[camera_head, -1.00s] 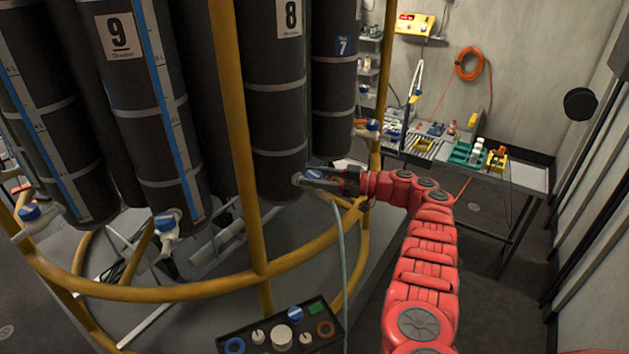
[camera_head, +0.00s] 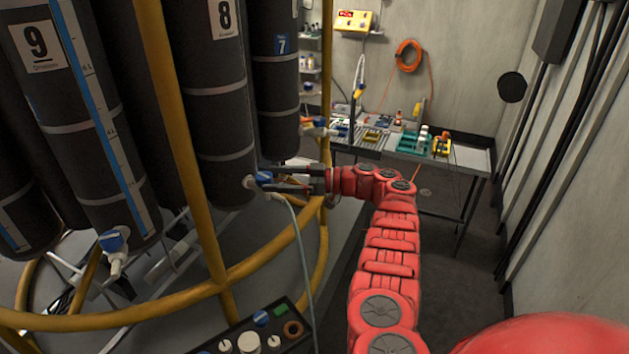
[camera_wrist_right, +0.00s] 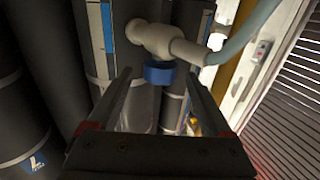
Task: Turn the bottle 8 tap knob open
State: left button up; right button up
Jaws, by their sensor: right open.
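Bottle 8 (camera_head: 223,110) is a dark grey cylinder with a white "8" label, hanging in the yellow frame. Its tap has a blue knob (camera_head: 264,178) at the bottle's lower end, with a pale hose running down from it. My right gripper (camera_head: 280,183) is open at the tap, its fingers pointing left toward the knob. In the right wrist view the blue knob (camera_wrist_right: 159,73) sits between the tips of my open fingers (camera_wrist_right: 160,85), under the white tap body (camera_wrist_right: 160,38). I cannot tell whether the fingers touch it. My left gripper is not in view.
Bottle 9 (camera_head: 85,120) with its blue-knobbed tap (camera_head: 112,242) hangs to the left, and bottle 7 (camera_head: 276,90) behind. The yellow frame (camera_head: 185,150) stands close by. A control box (camera_head: 262,335) is below; a workbench (camera_head: 440,162) is at the back.

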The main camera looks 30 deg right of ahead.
jog(key=b+v, duration=0.3)
jog(key=v, duration=1.1)
